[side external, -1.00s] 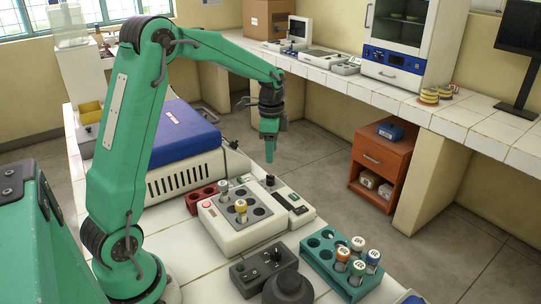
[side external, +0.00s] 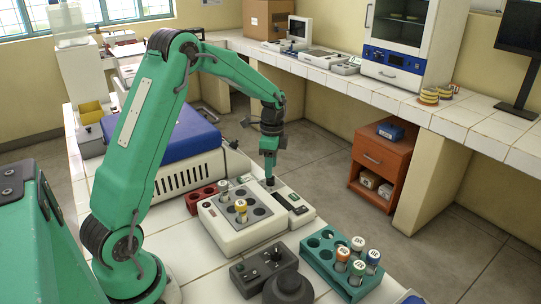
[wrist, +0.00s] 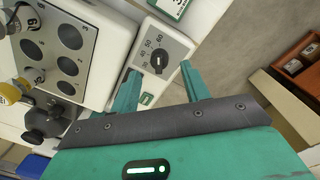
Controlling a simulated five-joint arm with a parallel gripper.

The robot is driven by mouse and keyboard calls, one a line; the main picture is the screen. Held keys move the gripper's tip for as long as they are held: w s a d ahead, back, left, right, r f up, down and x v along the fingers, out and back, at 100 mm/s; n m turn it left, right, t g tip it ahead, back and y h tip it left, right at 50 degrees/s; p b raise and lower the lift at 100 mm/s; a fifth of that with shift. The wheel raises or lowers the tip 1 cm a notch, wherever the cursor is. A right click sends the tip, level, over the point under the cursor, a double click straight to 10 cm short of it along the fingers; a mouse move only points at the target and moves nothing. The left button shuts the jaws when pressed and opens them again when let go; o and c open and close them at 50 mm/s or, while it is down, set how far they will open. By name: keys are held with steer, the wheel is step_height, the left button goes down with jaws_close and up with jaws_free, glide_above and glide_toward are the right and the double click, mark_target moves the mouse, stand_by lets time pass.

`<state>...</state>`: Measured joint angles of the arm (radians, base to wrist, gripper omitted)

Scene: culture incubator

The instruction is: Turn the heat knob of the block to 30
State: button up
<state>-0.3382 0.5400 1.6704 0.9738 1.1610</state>
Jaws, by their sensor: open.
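The white heat block (side external: 240,236) stands on the tiled bench, and its wells and panel also show in the wrist view (wrist: 92,50). Its dark round heat knob (wrist: 158,60) sits on a grey dial plate with numbers around it, 30 to 60 among them. The knob's pointer is too small to read surely. My gripper (side external: 269,178) is open and points down just over the panel, hiding the knob in the side view. In the wrist view my gripper's two green fingers (wrist: 160,68) are apart, with the knob showing between their tips; contact cannot be told.
A yellow-capped tube (side external: 241,208) and a pale-capped tube (side external: 223,187) stand in the block. A green rack (side external: 315,262) with several tubes is at the front right. A dark control box (side external: 250,273) is in front. A blue-lidded machine (side external: 180,135) stands behind left.

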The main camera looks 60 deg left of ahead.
mark_target(270, 180)
steer(key=shift+d+f, duration=0.1)
steer(key=shift+f, duration=1.85)
steer(key=c, duration=1)
